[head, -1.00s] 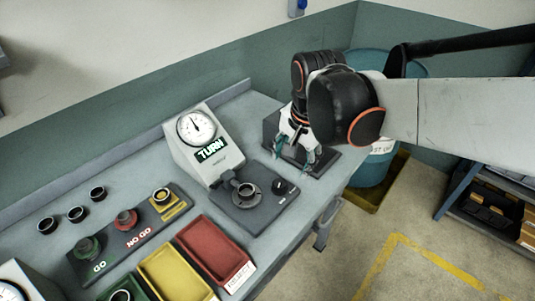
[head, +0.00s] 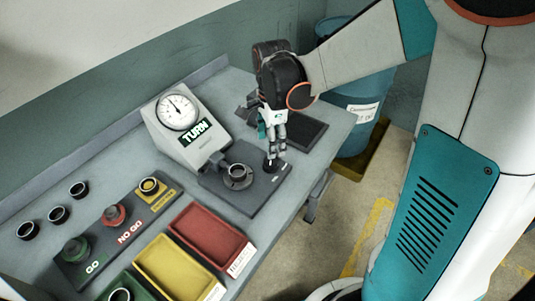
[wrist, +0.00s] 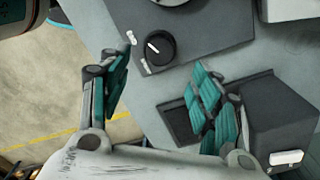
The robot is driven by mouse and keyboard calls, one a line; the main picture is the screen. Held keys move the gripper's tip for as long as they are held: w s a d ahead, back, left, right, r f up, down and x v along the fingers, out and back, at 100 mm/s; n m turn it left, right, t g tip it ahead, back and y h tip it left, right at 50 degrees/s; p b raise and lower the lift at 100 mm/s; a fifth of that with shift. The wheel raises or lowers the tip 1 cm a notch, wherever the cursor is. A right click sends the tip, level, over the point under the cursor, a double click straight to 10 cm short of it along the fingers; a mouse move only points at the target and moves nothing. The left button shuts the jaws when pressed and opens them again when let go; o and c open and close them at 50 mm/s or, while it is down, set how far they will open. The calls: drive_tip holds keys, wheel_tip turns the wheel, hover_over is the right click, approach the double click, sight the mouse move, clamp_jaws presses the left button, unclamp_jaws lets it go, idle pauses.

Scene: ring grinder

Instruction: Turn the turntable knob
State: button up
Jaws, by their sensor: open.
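The turntable knob (head: 270,167) is a small round black knob on the right end of a dark grey base plate (head: 253,193). In the wrist view the knob (wrist: 160,47) carries a white pointer line aimed to the upper left. My gripper (head: 274,151) is over the knob, pointing down, with its fingers hiding part of it. In the wrist view my gripper (wrist: 160,70) is open, its teal-padded fingers on either side of the knob's line and apart from it. The turntable (head: 238,176) holds a dark ring, left of the knob.
A dial gauge box with a lit TURN sign (head: 196,133) stands behind the turntable. A dark block and tray (head: 306,133) lie right of my gripper. Red (head: 212,238) and yellow (head: 172,272) trays and the GO/NO GO board (head: 125,233) are at front left.

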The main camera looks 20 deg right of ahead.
sight(271, 163)
wheel_tip(271, 163, down, 8)
drive_tip(key=shift+b, duration=1.15)
drive_tip(key=c, duration=1.1)
